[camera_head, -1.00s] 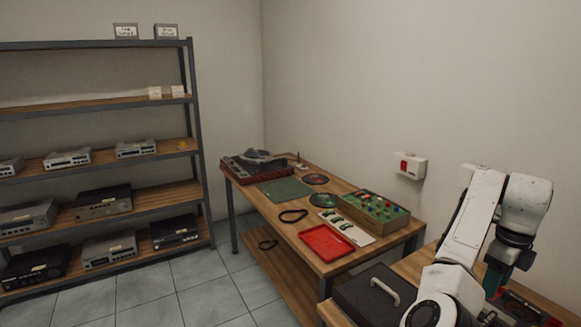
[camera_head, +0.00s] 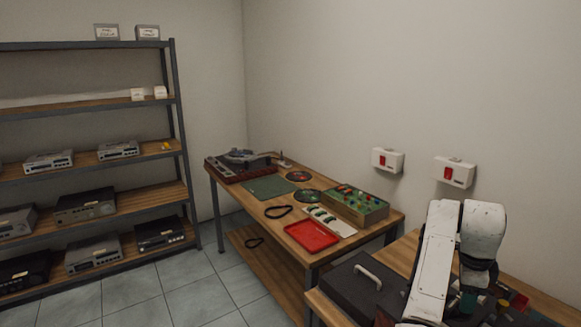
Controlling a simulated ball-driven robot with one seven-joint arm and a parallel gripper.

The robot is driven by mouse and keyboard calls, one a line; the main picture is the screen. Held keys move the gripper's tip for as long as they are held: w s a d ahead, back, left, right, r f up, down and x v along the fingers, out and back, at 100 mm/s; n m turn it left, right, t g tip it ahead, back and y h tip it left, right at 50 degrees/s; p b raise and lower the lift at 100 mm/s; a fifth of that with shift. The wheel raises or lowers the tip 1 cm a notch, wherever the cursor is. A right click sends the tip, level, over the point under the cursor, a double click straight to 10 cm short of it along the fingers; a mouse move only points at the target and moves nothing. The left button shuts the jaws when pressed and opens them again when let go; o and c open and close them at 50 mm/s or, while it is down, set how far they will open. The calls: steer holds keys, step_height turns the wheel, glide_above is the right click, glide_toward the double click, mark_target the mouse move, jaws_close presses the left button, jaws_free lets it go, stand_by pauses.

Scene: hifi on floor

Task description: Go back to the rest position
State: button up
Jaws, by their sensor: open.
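My white arm stands at the lower right in the head view, bent at its elbow. My gripper (camera_head: 467,300) hangs low behind the forearm, over the near right table. Only a dark teal part of it shows clearly, and its fingertips are mostly hidden. It is open, and I see nothing held in it.
The far table (camera_head: 260,212) carries a turntable (camera_head: 240,165), a green mat (camera_head: 268,187), a red tray (camera_head: 312,236) and a box with green contents (camera_head: 355,205). A dark case (camera_head: 352,290) sits beside my arm. A shelf rack (camera_head: 190,150) stands left; floor tiles (camera_head: 180,285) are clear.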

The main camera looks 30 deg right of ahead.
steer(key=a+f+n, duration=0.1)
steer(key=a+n, duration=0.1)
steer(key=n, duration=0.1)
steer(key=a+f+n+h, duration=0.1)
steer(key=a+f+n, duration=0.1)
steer(key=a+f+n+t+h, duration=0.1)
steer(key=a+n, duration=0.1)
steer(key=n, duration=0.1)
steer(key=shift+w+a+f+n, duration=0.1)
steer(key=shift+w+f+n, duration=0.1)
steer(key=shift+f+n, duration=0.15)
steer(key=s+a+f+n+t+y, duration=0.1)
steer(key=s+a+f+n, duration=0.1)
steer(key=a+n, duration=0.6)
steer(key=s+a+f+n+t+y, duration=0.25)
steer(key=a+n, duration=0.35)
steer(key=a, duration=0.5)
steer(key=s+a+f+n+t+y, duration=0.1)
steer(key=s+a+f+n, duration=0.15)
steer(key=a+n, duration=0.55)
steer(key=s+f+m+g, duration=0.1)
steer(key=s+f+g, duration=0.3)
steer(key=s, duration=0.6)
step_height(320, 180, down, 2)
steer(key=shift+a+f+m, duration=0.15)
steer(key=shift+f+m, duration=0.1)
steer(key=shift+m, duration=0.1)
steer(key=shift+g, duration=0.25)
